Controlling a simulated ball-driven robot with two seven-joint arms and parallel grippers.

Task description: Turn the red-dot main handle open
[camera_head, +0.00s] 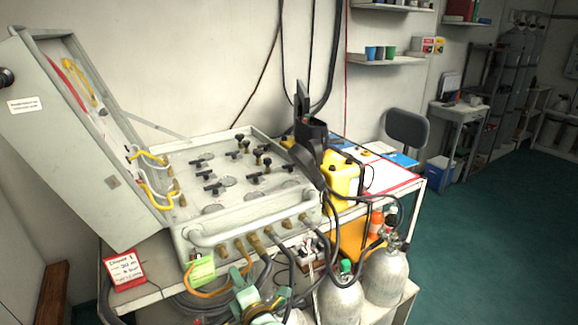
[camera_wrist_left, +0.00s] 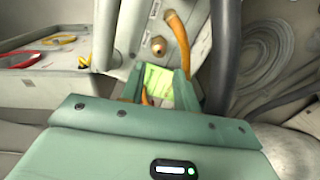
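The grey air panel (camera_head: 225,208) lies open on the bench, with several black handles on its sloped face. One handle (camera_head: 213,188) is at the front left and another (camera_head: 253,178) is nearer the middle. I cannot make out a red dot on any handle, so I cannot tell which is the main one. My mint-green left gripper (camera_head: 260,292) is low in front of the panel, below its hose fittings and apart from the handles. In the left wrist view its fingers (camera_wrist_left: 160,82) are apart, with a yellow-green note (camera_wrist_left: 158,80) showing beyond them. My right gripper is not in view.
Hoses and brass fittings (camera_head: 240,246) line the panel's front edge, below a grey tube rail (camera_head: 245,226). The raised lid (camera_head: 75,150) stands at left. A black upright device (camera_head: 311,135) and yellow case (camera_head: 342,180) are at right. Cylinders (camera_head: 385,275) stand in front.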

